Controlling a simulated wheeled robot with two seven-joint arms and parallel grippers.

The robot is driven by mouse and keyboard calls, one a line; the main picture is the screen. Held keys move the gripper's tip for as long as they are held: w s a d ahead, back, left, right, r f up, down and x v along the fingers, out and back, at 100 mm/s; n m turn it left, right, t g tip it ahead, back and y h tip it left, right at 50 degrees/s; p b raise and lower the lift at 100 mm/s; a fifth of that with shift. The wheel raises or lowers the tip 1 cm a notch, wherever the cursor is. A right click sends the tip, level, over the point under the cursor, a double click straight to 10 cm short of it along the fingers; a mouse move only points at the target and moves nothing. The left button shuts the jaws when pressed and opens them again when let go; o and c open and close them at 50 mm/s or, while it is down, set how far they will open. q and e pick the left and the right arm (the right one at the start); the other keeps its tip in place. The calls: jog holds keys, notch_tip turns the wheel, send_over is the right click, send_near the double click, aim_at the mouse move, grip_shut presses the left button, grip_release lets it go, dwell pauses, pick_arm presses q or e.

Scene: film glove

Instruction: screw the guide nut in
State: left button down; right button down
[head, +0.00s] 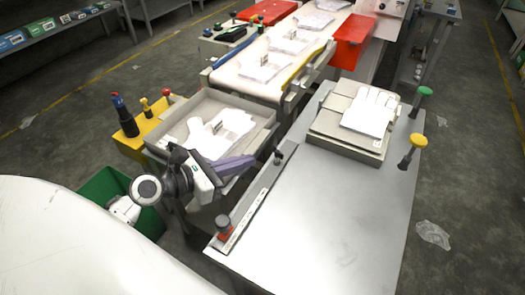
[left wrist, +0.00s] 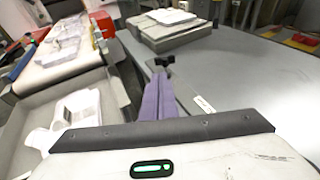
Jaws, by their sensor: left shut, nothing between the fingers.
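A black knob-like nut (head: 278,156) stands at the far end of the guide rail (head: 254,196) on the left edge of the grey metal table. In the left wrist view the dark nut (left wrist: 164,61) shows just beyond my fingertips. My left gripper (head: 252,160) has purple fingers, shut and empty, pointing at the black nut from the left with a small gap in the head view. The fingers also show in the left wrist view (left wrist: 160,82). The nut's thread is too small to see. My right gripper is out of view.
A grey tray (head: 268,122) with white gloves lies left of the nut. A stacked pad (head: 325,140) with gloves sits at the table's back. Green (head: 419,100) and yellow (head: 411,152) knobbed tools stand at its right edge. The table's middle is bare.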

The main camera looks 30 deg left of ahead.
aim_at(273, 150)
pick_arm(q)
jog(key=x, duration=0.4)
jog(key=shift+w+d+r, duration=0.1)
jog(key=shift+w+r, duration=0.25)
jog(key=shift+w+d+f, duration=0.1)
jog(key=shift+w+d, duration=0.15)
jog(key=shift+w, duration=0.4)
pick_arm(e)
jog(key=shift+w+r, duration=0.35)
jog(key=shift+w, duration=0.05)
pick_arm(q)
jog(key=shift+w+m+h, duration=0.1)
jog(key=shift+m+h, duration=0.2)
jog(key=shift+h, duration=0.1)
jog(key=shift+a, duration=0.1)
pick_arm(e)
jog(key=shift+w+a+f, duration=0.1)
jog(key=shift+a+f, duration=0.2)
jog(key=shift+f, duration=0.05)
